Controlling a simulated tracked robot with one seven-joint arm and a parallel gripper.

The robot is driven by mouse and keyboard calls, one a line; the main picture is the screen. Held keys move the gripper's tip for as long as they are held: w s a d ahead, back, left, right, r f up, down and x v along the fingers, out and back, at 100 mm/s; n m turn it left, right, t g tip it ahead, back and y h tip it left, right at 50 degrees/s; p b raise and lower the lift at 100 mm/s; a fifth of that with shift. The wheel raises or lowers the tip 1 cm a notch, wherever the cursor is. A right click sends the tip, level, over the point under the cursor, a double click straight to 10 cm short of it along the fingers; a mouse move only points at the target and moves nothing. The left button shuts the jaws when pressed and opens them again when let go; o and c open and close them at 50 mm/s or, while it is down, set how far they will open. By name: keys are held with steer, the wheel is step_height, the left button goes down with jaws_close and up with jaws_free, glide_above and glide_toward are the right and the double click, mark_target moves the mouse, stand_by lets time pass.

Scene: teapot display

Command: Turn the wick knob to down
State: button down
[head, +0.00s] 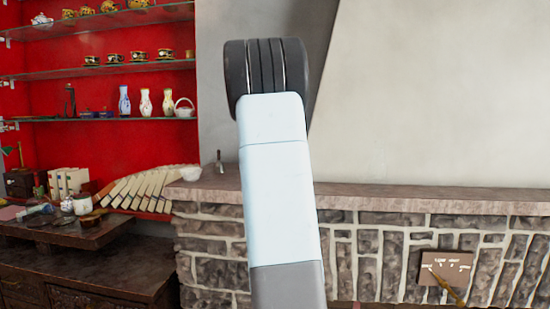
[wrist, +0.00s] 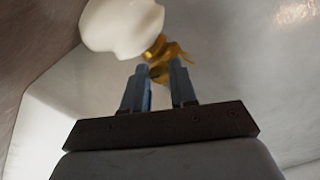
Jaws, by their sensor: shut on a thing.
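In the wrist view, my gripper (wrist: 157,76) points up at a gold twisted metal piece (wrist: 168,56), which shows between and just beyond its two blue-grey fingertips. The fingers stand a little apart and are shut on a part of this gold fitting, which I take to be the wick knob. The knob's outline and its turn position are hidden by the fingers and too small to tell. A smooth white rounded shade (wrist: 122,25) sits above and left of the fitting. In the head view my arm fills the middle and hides the gripper and the lamp.
In the head view a stone ledge (head: 400,198) runs across the right. Glass shelves (head: 110,70) with teapots and vases stand at the left against a red wall. A dark wooden cabinet (head: 90,262) stands below them. A brown plaque (head: 445,270) is at the lower right.

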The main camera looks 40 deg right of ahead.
steer(key=shift+f+n, duration=0.3)
steer(key=shift+n, duration=0.2)
steer(key=c, duration=1.2)
jaws_free()
steer(key=shift+c, duration=0.2)
steer(key=o, duration=0.3)
steer(key=shift+r, duration=0.15)
steer(key=shift+o, duration=0.2)
steer(key=shift+s, duration=0.1)
steer(key=v, duration=1.3)
steer(key=shift+s+a, duration=0.1)
steer(key=shift+a, duration=0.15)
